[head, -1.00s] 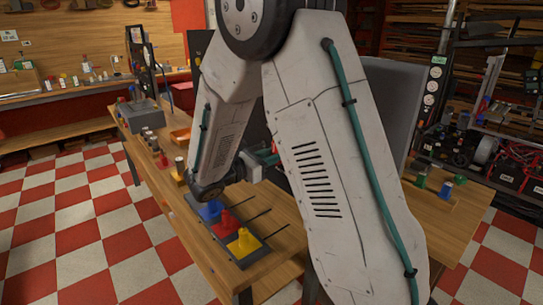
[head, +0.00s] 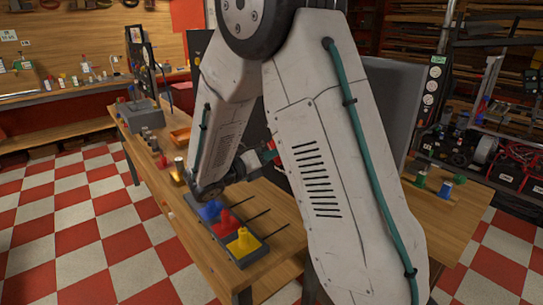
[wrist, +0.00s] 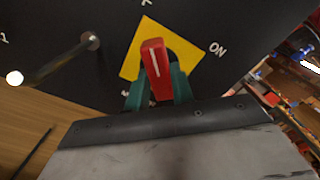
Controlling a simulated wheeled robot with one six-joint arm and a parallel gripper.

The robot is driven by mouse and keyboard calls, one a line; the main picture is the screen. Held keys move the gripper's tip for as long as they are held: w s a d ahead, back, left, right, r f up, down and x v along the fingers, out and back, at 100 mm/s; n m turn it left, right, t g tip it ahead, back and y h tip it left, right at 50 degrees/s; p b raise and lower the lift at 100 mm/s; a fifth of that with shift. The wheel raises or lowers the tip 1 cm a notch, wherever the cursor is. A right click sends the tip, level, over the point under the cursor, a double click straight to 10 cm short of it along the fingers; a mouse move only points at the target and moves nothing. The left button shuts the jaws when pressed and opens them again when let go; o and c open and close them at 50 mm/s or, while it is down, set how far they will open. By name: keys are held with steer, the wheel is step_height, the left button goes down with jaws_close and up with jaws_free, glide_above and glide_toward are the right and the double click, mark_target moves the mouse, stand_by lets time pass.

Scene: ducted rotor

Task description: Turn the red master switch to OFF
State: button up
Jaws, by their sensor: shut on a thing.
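The red master switch (wrist: 153,58) is a red handle with a white line, on a yellow plate (wrist: 187,50) fixed to a dark panel (wrist: 60,30). In the wrist view its white line points up and slightly left. The "ON" label (wrist: 217,49) is right of the plate; a label at the top edge is cut off. My gripper (wrist: 156,88) has green fingers on both sides of the handle and is shut on it. In the head view my arm hides the switch and most of the gripper.
A metal rod (wrist: 55,60) with a pale round end sticks out from the panel, left of the switch. In the head view, blue (head: 209,210), red (head: 226,223) and yellow (head: 243,241) pieces stand on a grey tray on the wooden bench, below my arm.

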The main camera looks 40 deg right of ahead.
steer(key=shift+n, duration=0.4)
steer(key=o, duration=1)
steer(key=shift+a, duration=0.1)
steer(key=a, duration=0.7)
steer(key=shift+s+a, duration=0.1)
steer(key=shift+a, duration=0.25)
